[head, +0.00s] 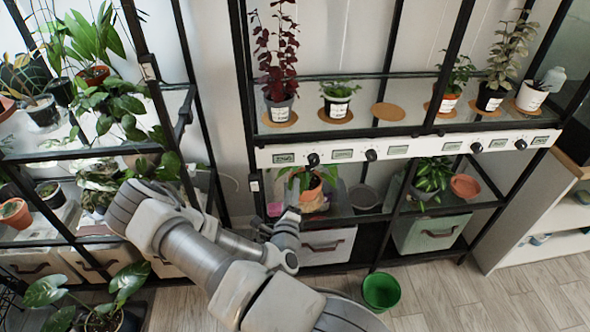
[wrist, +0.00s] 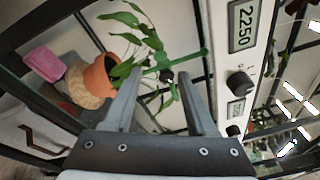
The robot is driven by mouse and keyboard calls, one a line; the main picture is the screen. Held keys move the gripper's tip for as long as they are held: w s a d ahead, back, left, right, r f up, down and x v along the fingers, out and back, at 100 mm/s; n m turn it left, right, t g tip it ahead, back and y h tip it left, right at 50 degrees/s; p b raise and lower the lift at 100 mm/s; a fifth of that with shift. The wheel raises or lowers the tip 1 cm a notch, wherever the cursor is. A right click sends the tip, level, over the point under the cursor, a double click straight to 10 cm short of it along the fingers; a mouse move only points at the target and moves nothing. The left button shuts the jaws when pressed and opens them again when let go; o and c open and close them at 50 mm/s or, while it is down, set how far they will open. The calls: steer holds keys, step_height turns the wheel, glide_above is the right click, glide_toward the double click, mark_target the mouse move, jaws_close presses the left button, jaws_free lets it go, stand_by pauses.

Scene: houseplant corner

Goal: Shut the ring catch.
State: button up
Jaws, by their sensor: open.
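A leafy plant in an orange terracotta pot (head: 311,192) stands on the lower shelf of the middle rack. The pot (wrist: 100,77) also shows at left in the wrist view. Beside its stems is a green bar-like piece (wrist: 186,60) with a small dark part (wrist: 167,76), probably the ring catch. I cannot tell whether it is open or shut. My gripper (wrist: 159,84) is open, its fingertips on either side of the dark part in the picture. I see no clear contact. In the head view my gripper (head: 290,222) is just below and left of the pot.
A white panel with displays and dark knobs (wrist: 240,84) runs close to the right of my gripper. Black rack posts (head: 245,90) stand nearby. A pink container (wrist: 43,63) sits beyond the pot. A green bucket (head: 381,291) stands on the floor.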

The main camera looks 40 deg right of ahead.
mark_target(295, 170)
steer(key=b+x, duration=0.1)
steer(key=x, duration=0.9)
steer(key=shift+d, duration=0.1)
jaws_close()
